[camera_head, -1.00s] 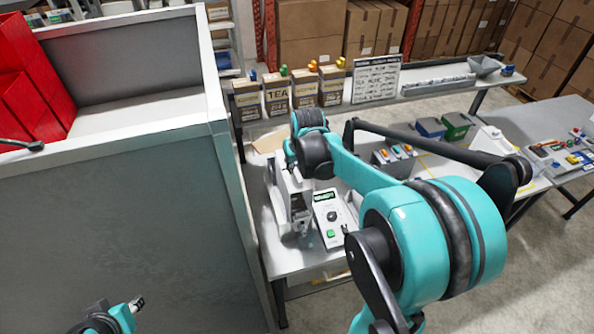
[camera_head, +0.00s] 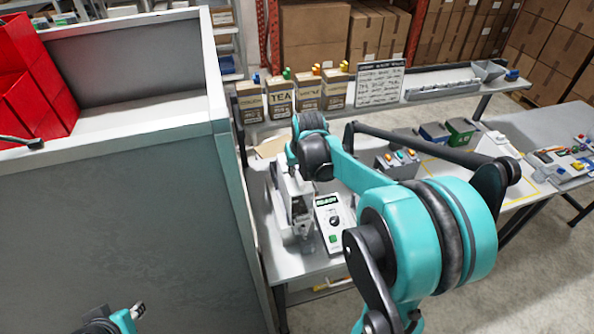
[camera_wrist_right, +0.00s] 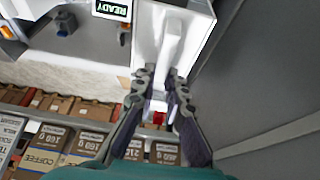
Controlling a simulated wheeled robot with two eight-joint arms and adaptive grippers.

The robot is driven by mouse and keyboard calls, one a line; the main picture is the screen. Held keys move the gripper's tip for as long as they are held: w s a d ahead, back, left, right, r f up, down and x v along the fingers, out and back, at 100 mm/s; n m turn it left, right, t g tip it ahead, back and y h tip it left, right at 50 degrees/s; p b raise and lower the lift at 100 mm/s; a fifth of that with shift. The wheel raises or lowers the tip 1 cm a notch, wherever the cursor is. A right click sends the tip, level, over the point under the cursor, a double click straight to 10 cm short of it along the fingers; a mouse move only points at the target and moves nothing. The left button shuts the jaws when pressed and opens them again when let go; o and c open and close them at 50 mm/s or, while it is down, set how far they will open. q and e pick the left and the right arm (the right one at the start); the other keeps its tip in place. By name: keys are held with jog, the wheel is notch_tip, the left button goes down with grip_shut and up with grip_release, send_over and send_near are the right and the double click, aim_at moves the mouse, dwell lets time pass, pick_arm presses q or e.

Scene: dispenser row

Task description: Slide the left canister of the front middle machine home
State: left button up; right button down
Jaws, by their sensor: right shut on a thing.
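The white and grey dispensing machine (camera_head: 298,212) stands on the table under my right forearm; a control box (camera_head: 333,222) with a lit display is beside it. In the right wrist view, a white canister body (camera_wrist_right: 198,35) with a raised white handle (camera_wrist_right: 173,38) shows at the top. My right gripper (camera_wrist_right: 163,80) is shut on the lower end of this handle, a dark finger on each side. In the head view that grip is hidden behind my arm. How far the canister is seated cannot be told. My left gripper (camera_head: 138,309) is at the lower left, away from the machine.
A tall grey partition (camera_head: 110,225) stands close to the machine's left. Labelled bags (camera_head: 281,99) and a sign board (camera_head: 377,82) stand on the shelf behind. Coloured-button boxes (camera_head: 398,163) are to the right. A READY display (camera_wrist_right: 112,9) shows in the wrist view.

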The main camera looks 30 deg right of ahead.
jog(key=shift+f, duration=0.1)
jog(key=shift+f+b, duration=0.5)
jog(key=shift+b, duration=0.05)
jog(key=shift+r, duration=0.1)
jog(key=c, duration=1.5)
grip_release()
jog(key=v, duration=1.2)
jog(key=shift+s, duration=0.1)
